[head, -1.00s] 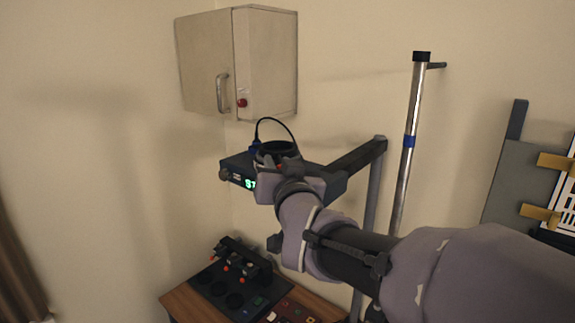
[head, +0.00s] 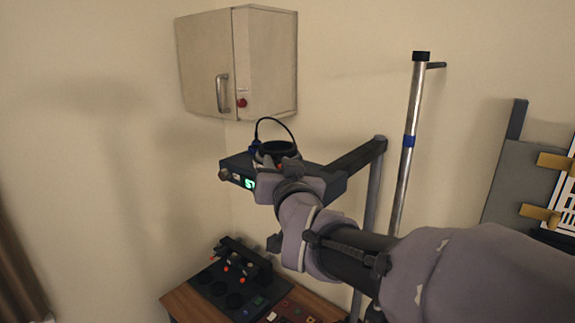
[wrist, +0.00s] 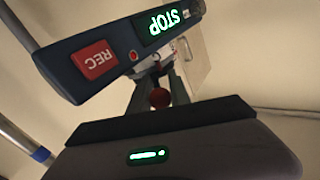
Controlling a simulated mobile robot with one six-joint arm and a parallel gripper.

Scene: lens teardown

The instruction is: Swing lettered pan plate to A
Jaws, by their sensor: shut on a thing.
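A dark camera-like unit (head: 240,170) sits on a raised arm, with a green lit display on its near face. In the wrist view the unit (wrist: 120,58) shows a red REC button (wrist: 95,60) and a green STOP display (wrist: 163,22), both upside down. My gripper (head: 284,165) is at the unit's near side. In the wrist view my gripper (wrist: 158,92) is shut on a small red knob (wrist: 160,98) below the unit. A black ring (head: 278,149) stands on top of the unit. I cannot make out a lettered plate or a letter A.
A beige wall cabinet (head: 205,65) hangs behind. A metal pole (head: 409,130) stands to the right, with a grey board (head: 505,190) beyond it. A wooden bench (head: 185,300) with a dark fixture (head: 235,285) lies below. The wall at left is clear.

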